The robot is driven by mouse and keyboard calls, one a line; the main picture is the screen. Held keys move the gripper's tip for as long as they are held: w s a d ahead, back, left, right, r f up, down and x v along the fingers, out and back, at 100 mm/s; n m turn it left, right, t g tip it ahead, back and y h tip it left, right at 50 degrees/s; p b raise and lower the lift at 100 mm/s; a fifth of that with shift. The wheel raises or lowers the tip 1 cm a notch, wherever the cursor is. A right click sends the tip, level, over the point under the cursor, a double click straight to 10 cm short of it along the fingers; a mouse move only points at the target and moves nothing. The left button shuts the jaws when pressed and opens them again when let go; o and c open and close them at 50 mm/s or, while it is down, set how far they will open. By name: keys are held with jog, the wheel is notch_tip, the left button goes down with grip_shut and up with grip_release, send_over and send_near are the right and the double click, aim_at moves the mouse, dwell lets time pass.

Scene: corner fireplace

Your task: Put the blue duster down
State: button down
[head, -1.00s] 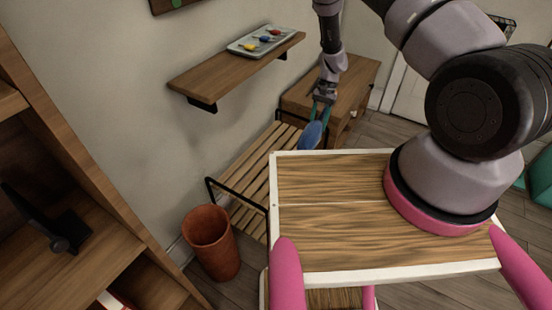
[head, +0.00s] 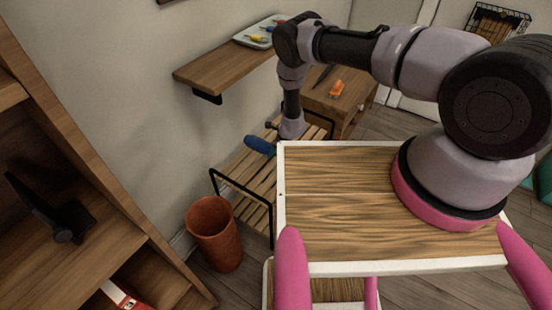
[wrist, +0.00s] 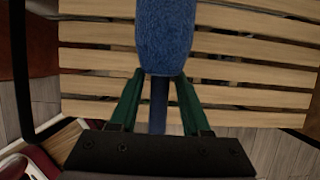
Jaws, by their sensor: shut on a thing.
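The blue duster (head: 259,145) is over the slatted wooden rack (head: 232,168) in the head view. In the wrist view the duster's blue head (wrist: 165,35) and its dark handle lie between the green fingers of my gripper (wrist: 158,90). My gripper is shut on the handle. The slats (wrist: 240,70) fill the wrist view behind the duster. I cannot tell whether the duster touches them.
A terracotta pot (head: 214,234) stands in front of the rack. A wall shelf (head: 225,68) with a white tray (head: 262,32) is above it. A wooden cabinet (head: 340,100) with an orange object (head: 337,88) stands behind. A bookcase (head: 80,240) is at the left.

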aim_at(272, 167)
notch_tip(272, 167, down, 8)
dwell(0.4)
jog(key=shift+c, duration=1.8)
grip_release()
jog(key=v, duration=1.2)
